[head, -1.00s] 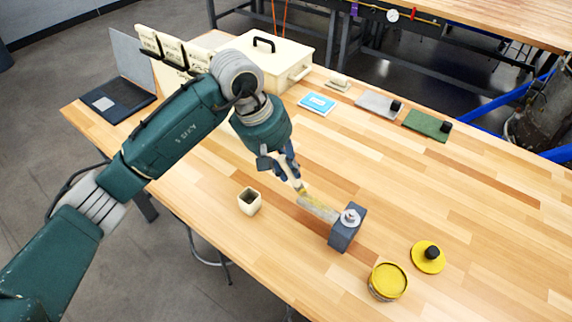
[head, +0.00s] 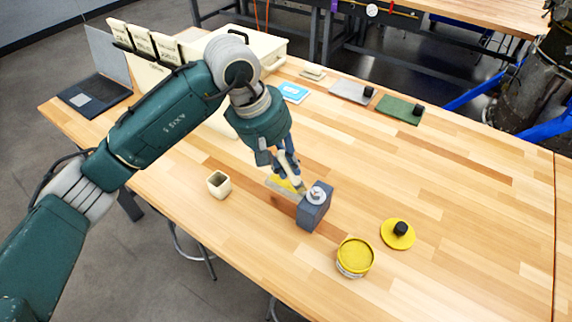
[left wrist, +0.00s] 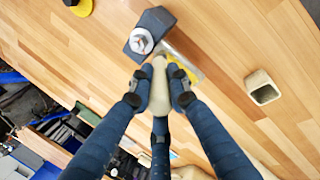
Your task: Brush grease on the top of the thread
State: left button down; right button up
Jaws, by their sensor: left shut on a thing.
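A metal threaded piece (head: 317,195) stands upright on a dark grey block (head: 313,213) near the middle of the table; it also shows in the left wrist view (left wrist: 141,41). My left gripper (head: 287,166) is shut on the cream handle of a brush (left wrist: 159,88), just left of the block in the head view. An open yellow grease tin (head: 355,254) stands in front right of the block. My right gripper is not in view.
A yellow lid with a black knob (head: 398,234) lies right of the tin. An empty cream cup (head: 219,183) stands left of the block. A laptop (head: 95,91), blue booklet (head: 293,92) and green plate (head: 399,110) are farther back. The right tabletop is clear.

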pick_arm(q)
notch_tip(320, 180, up, 3)
jog(key=shift+d+f+p, duration=0.1)
jog(key=shift+f+p, duration=0.05)
jog(key=shift+p, duration=0.2)
jog(key=shift+w+p+v, duration=0.25)
jog(key=shift+p+v, duration=0.1)
jog(key=shift+v, duration=0.7)
jog(key=r, duration=0.2)
jog(key=shift+s+d+r+p, duration=0.15)
jog(key=shift+d+r+p, duration=0.1)
jog(key=shift+p, duration=0.1)
jog(key=shift+a+r, duration=0.15)
jog(key=shift+r, duration=0.25)
